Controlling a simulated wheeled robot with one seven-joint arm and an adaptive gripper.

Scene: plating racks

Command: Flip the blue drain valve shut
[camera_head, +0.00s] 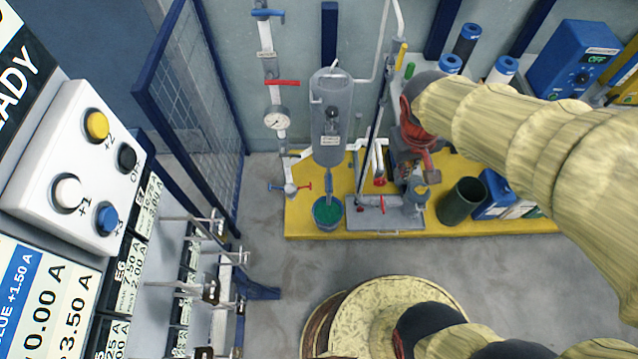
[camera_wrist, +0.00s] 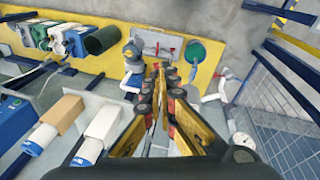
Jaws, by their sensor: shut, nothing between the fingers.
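A small valve with a blue handle (camera_head: 275,187) and a red handle (camera_head: 305,187) sits low on the pipe left of the grey tank (camera_head: 331,115), beside a bucket of green liquid (camera_head: 328,214). Another blue handle (camera_head: 268,13) crosses the top of the same pipe, with a red handle (camera_head: 283,83) below it. My gripper (camera_head: 425,172) is right of the tank, well apart from these handles. It is shut and empty, pointing down over the yellow platform. The wrist view shows its fingers (camera_wrist: 162,70); I cannot make out the blue handles there.
The yellow platform (camera_head: 480,225) carries a dark cylinder (camera_head: 461,201) and blue boxes near my gripper. A pressure gauge (camera_head: 277,121) is on the left pipe. A blue mesh fence (camera_head: 190,90) stands left. Grey floor (camera_head: 400,262) in front of the platform is clear.

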